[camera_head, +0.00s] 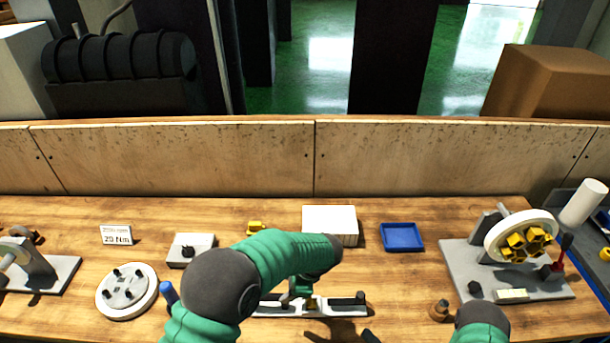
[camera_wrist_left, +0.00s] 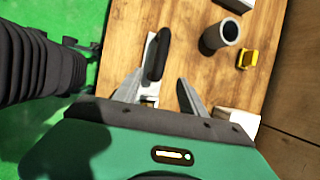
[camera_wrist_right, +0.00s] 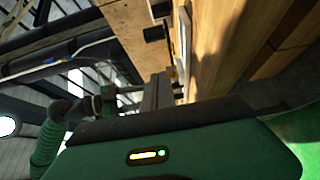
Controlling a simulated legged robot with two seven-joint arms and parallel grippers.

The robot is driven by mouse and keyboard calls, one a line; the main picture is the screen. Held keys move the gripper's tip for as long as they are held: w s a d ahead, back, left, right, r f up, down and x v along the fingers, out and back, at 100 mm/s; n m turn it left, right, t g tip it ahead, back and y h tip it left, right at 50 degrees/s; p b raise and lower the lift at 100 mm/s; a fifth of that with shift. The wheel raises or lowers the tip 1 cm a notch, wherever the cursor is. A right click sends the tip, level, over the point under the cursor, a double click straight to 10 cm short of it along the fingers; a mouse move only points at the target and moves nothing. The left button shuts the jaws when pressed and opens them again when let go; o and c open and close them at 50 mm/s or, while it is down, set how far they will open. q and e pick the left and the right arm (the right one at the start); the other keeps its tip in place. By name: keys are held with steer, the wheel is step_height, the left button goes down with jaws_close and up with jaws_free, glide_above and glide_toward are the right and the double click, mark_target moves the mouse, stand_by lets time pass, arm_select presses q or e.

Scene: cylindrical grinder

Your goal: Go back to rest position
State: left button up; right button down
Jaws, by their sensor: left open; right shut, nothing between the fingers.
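My left gripper (camera_head: 300,294) hangs low over the middle front of the table, at a long white fixture (camera_head: 265,308) with black end blocks. In the left wrist view its fingers (camera_wrist_left: 162,82) are apart, with a black block on the white fixture (camera_wrist_left: 149,60) beyond them. I cannot tell whether they touch it. My right forearm (camera_head: 481,324) shows at the lower right edge of the head view; its gripper cannot be made out clearly there. In the right wrist view the right gripper (camera_wrist_right: 159,82) has its fingers together and empty, pointing along the table edge.
A round white plate (camera_head: 127,291), a grey block (camera_head: 190,250), a white box (camera_head: 330,225) and a blue tray (camera_head: 402,237) stand on the table. A wheel (camera_head: 521,236) with yellow pieces is on a grey stand at right. A wooden wall (camera_head: 200,157) closes the back.

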arm_select(q)
steer(key=shift+d+r, duration=0.2)
steer(key=shift+r, duration=0.2)
arm_select(e)
steer(key=shift+w, duration=0.1)
